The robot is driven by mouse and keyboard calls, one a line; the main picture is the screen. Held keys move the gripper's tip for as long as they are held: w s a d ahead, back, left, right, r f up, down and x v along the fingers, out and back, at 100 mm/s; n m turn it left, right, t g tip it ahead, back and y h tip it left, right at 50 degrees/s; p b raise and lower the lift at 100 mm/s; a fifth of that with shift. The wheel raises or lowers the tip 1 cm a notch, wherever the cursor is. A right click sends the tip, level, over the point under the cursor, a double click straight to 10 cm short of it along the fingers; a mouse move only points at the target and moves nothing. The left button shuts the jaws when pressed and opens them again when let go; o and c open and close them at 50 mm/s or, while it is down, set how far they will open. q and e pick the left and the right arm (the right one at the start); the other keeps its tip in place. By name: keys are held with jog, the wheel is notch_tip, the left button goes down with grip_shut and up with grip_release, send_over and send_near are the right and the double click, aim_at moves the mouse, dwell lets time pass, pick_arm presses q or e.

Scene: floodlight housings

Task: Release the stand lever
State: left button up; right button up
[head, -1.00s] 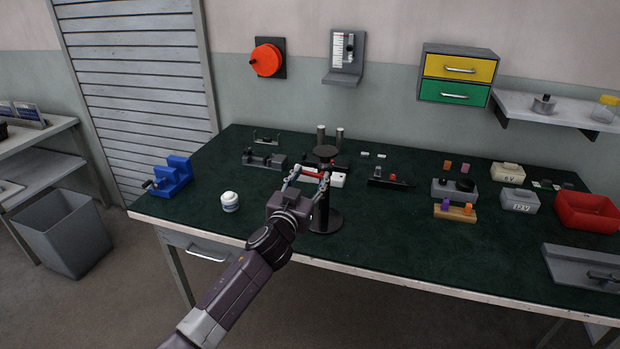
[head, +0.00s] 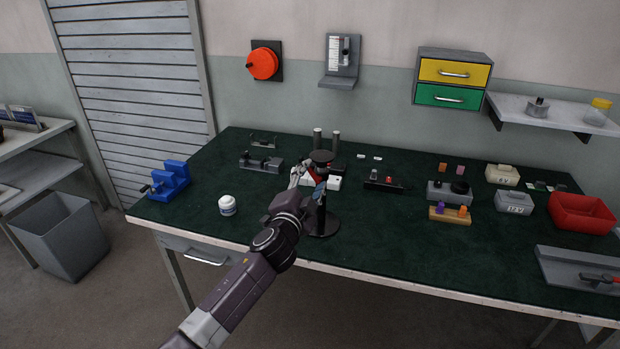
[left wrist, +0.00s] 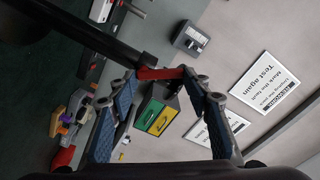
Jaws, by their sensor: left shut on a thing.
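The black stand (head: 320,225) rises from a round base near the table's front edge, with a round top plate (head: 322,156). In the left wrist view its dark post (left wrist: 95,35) runs in from the upper left. A red lever (left wrist: 158,73) extends from the end of that dark part. My left gripper (head: 309,180) is at the upper part of the stand. In the head view the fingers largely cover the lever. My right gripper is not in view.
A black switch box (head: 384,185) is to the right. The front centre-right table is clear.

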pick_arm(q)
jog(key=m, duration=0.3)
jog(key=shift+s+d+r+m, duration=0.1)
jog(key=shift+d+r+m, duration=0.05)
jog(key=shift+d+m, duration=0.2)
jog(key=shift+s+d+m+p, duration=0.15)
jog(key=shift+m+p, duration=0.1)
jog(key=shift+m, duration=0.5)
jog(key=shift+w+d+m+p, duration=0.1)
jog(key=shift+d+m+p, duration=0.1)
jog(key=shift+m, duration=0.5)
jog(key=shift+s, duration=0.1)
jog(key=o, duration=1.1)
jog(key=shift+o, duration=0.2)
jog(key=v, duration=1.2)
